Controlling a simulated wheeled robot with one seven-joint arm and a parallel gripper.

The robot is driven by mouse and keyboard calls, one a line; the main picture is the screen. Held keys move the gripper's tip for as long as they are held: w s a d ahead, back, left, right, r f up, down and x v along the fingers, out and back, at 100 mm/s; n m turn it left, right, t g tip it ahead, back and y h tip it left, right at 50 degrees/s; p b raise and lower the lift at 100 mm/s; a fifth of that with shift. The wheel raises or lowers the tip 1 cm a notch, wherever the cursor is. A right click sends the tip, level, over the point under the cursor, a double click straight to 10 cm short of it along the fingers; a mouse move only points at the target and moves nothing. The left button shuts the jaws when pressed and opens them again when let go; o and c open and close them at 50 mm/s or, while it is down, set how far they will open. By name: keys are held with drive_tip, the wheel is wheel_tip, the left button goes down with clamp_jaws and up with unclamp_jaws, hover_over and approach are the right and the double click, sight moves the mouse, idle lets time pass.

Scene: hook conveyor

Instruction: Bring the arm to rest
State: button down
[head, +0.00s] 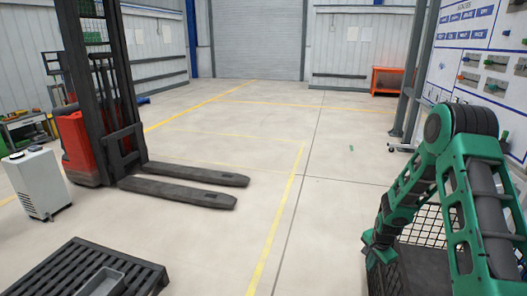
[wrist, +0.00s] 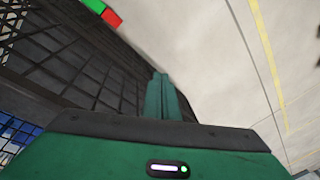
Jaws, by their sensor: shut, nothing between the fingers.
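My arm is bent at the right of the head view, its elbow high and its forearm sloping down to the left. My gripper (head: 373,258) is at the low end of the forearm, beside a dark mesh-sided thing (head: 425,228). In the wrist view, the green fingers of my gripper (wrist: 161,96) are together with nothing between them. The dark mesh (wrist: 85,65) shows close to their left in that view. I cannot tell whether the gripper touches it.
A red forklift (head: 84,145) with low forks (head: 185,187) stands at left, near a white cabinet (head: 38,183). A black pallet (head: 75,272) lies front left. A tool board (head: 480,60) is at right, an orange bench (head: 388,80) behind. The middle floor is clear.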

drive_tip(key=s+a+r+n, duration=0.3)
drive_tip(key=s+r, duration=0.1)
drive_tip(key=r, duration=0.6)
drive_tip(key=s+a+r+n+t, duration=0.1)
drive_tip(key=s+a+r+n, duration=0.25)
drive_tip(key=r, duration=0.65)
drive_tip(key=s+a+r+n, duration=0.25)
drive_tip(key=s+r, duration=0.25)
drive_tip(key=r, duration=0.6)
drive_tip(key=s+a+r+n+t, duration=0.1)
drive_tip(key=s+r+n, duration=0.15)
drive_tip(key=s, duration=0.35)
drive_tip(key=s+a+r+n, duration=0.2)
drive_tip(key=s+r, duration=0.2)
drive_tip(key=s, duration=0.2)
drive_tip(key=s+d+f+m+g, duration=0.1)
drive_tip(key=s+d+m+g, duration=0.1)
drive_tip(key=s+d, duration=0.3)
drive_tip(key=s+d+f+m+g, duration=0.1)
drive_tip(key=s+d+m, duration=0.3)
drive_tip(key=s, duration=0.8)
drive_tip(key=d+g, duration=0.1)
drive_tip(key=d, duration=0.1)
drive_tip(key=shift+d+y, duration=0.3)
drive_tip(key=shift+y, duration=0.1)
drive_tip(key=shift+w, duration=0.1)
